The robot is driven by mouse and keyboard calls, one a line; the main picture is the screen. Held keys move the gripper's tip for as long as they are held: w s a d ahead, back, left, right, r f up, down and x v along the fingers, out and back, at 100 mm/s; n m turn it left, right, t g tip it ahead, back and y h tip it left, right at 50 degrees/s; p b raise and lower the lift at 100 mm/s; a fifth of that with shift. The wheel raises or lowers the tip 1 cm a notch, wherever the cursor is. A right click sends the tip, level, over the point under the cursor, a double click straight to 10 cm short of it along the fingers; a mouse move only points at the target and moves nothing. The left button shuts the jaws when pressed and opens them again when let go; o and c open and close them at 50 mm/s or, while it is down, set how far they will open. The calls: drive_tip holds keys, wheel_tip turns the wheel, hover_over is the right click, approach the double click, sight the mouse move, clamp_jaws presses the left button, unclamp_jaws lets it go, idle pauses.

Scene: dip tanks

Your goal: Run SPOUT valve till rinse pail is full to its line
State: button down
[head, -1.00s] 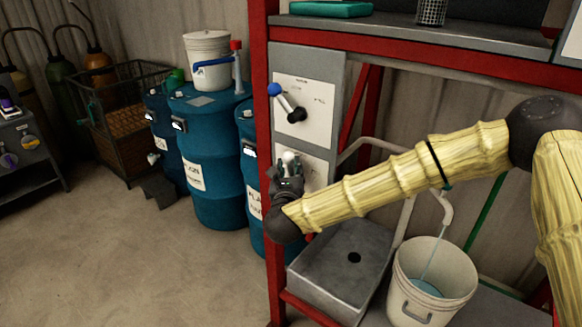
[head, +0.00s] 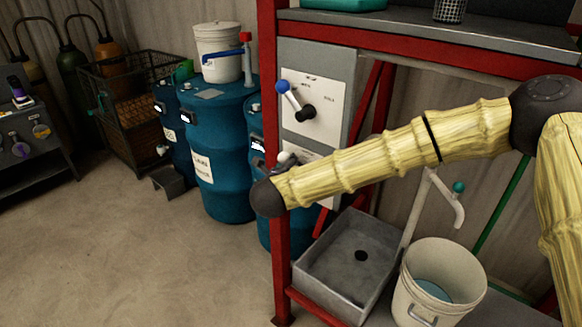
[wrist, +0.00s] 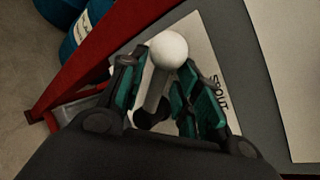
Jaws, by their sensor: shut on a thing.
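The SPOUT valve lever has a white ball end (wrist: 168,50) and a grey stem beside the SPOUT label. My gripper (wrist: 158,85) is shut around this lever, with green-padded fingers on both sides. In the head view the white ball (head: 285,158) shows just above my wrist, and my arm hides most of the lower panel. The white rinse pail (head: 411,297) stands on the lower shelf under the spout (head: 447,199). Bluish water (head: 430,290) shows inside it. No stream is visible from the spout. I cannot make out the fill line.
A second valve with a blue ball (head: 282,87) sits on the panel above. A grey sink (head: 340,277) stands left of the pail. A red frame post (head: 272,240) and blue drums (head: 222,150) are to the left. Open floor lies at the front left.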

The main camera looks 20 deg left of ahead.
idle(0.4)
drive_tip(key=c, duration=1.3)
unclamp_jaws()
drive_tip(key=shift+a, duration=0.15)
drive_tip(key=v, duration=1.2)
